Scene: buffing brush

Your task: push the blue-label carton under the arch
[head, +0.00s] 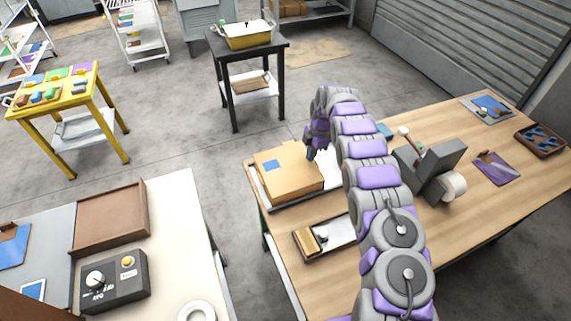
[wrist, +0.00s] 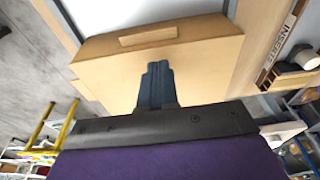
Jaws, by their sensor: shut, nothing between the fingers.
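The carton (head: 290,178) is a tan box with a small blue label (head: 267,165) on its top. It sits on a pale tray or sheet (head: 260,195) at the left end of the wooden workbench. The carton (wrist: 105,65) also fills the middle of the wrist view. My gripper (head: 312,153) is shut and empty at the carton's right back edge. In the wrist view my closed fingers (wrist: 155,75) overlap the carton; I cannot tell whether they touch it. I cannot make out an arch in either view; my arm hides part of the bench.
A wooden tray (head: 300,243) with small items lies in front of the carton. A grey machine with a white roll (head: 435,170) stands right of my arm. A white-topped table (head: 175,210) stands to the left, across a floor gap.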

